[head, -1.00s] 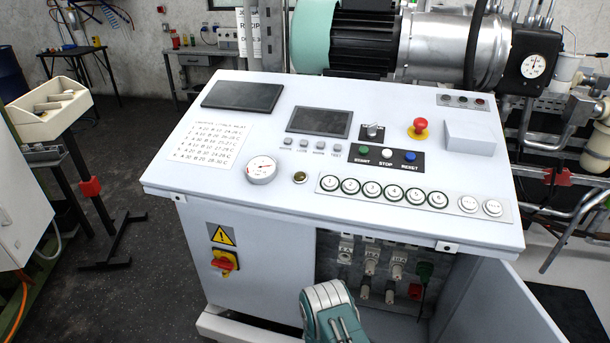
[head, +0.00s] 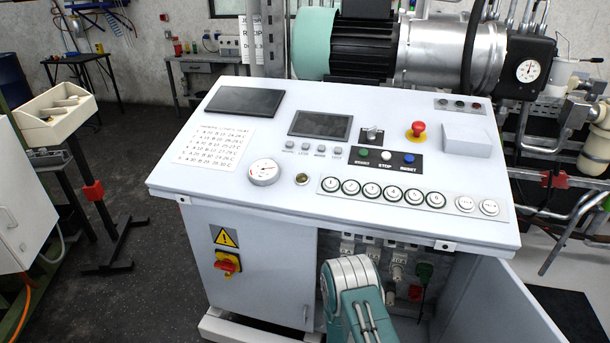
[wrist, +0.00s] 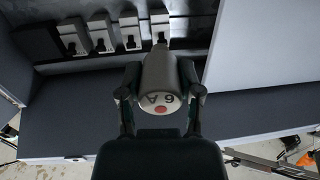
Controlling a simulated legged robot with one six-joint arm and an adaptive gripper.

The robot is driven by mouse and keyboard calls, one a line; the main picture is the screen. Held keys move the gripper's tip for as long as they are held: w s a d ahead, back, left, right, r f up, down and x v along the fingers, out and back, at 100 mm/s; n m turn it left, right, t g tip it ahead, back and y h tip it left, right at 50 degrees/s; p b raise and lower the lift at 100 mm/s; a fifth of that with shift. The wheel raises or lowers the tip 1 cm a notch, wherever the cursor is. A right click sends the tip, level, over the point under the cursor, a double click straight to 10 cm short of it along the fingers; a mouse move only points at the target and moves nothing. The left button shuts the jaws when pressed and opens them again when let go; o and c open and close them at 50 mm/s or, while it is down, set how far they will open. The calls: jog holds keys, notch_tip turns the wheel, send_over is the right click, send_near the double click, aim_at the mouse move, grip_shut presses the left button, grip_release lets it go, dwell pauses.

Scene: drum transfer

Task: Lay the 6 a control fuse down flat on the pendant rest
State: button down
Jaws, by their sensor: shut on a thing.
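My gripper (wrist: 160,103) is shut on the 6 A control fuse (wrist: 158,72), a pale grey cylinder whose white end face carries "6 A" and a red dot. The fuse lies between the two fingers, its marked end towards the wrist camera. It lines up with the rightmost fuse holder (wrist: 159,20) behind it; I cannot tell whether they touch. In the head view my arm hides the gripper and fuse. A dark flat pad (head: 244,102) lies at the console top's far left; I cannot tell if it is the pendant rest.
The white console (head: 330,215) carries buttons, a gauge (head: 263,172) and a red emergency stop (head: 418,130). Below is the open fuse compartment (head: 400,252), with its door (head: 495,300) swung out right. The console's front lip overhangs the compartment. A beige bin (head: 55,112) stands left.

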jog(key=s+d+r+n+y, duration=0.1)
jog(key=s+d+r, duration=0.1)
jog(key=r, duration=0.5)
jog(key=s+d+r+y, duration=0.1)
jog(key=s+d+r, duration=0.1)
jog(key=r, duration=0.5)
jog(key=shift+s+r+n+y, duration=0.15)
jog(key=shift+s+n+y, duration=0.25)
jog(key=shift+s, duration=0.1)
jog(key=shift+a, duration=0.1)
